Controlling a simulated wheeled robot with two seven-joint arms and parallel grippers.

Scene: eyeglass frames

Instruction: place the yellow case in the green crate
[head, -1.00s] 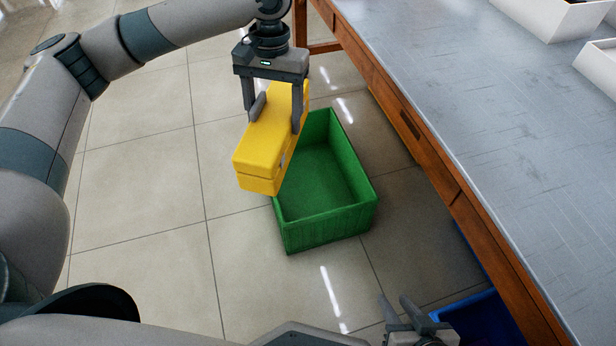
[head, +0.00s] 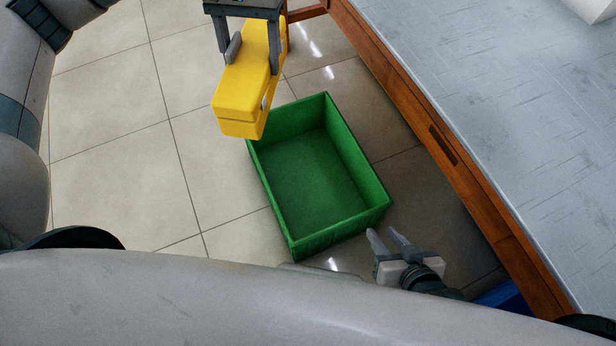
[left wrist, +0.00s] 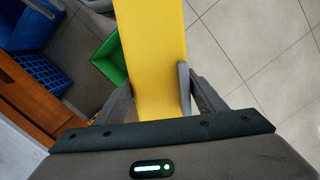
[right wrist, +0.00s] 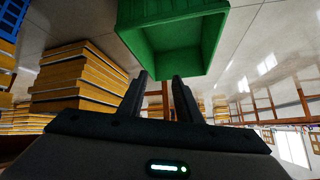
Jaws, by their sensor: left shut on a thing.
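The yellow case (head: 244,88) is a long box held up near the top of the head view, at the far left end of the green crate. My left gripper (head: 253,50) is shut on it, one finger on each side; the case also fills the middle of the left wrist view (left wrist: 152,60). The green crate (head: 376,200) stands on the floor, open at the top, with nothing inside that I can see. Its corner shows in the left wrist view (left wrist: 112,62), and it also shows in the right wrist view (right wrist: 172,38). My right gripper (head: 384,238) is open and empty near the crate's near right corner.
A table (head: 480,90) with a grey top and wooden sides stands to the right of the crate. A blue crate (head: 503,298) is partly hidden under it. A white box (head: 592,8) is on the tabletop at the upper right. The tiled floor left of the crate is clear.

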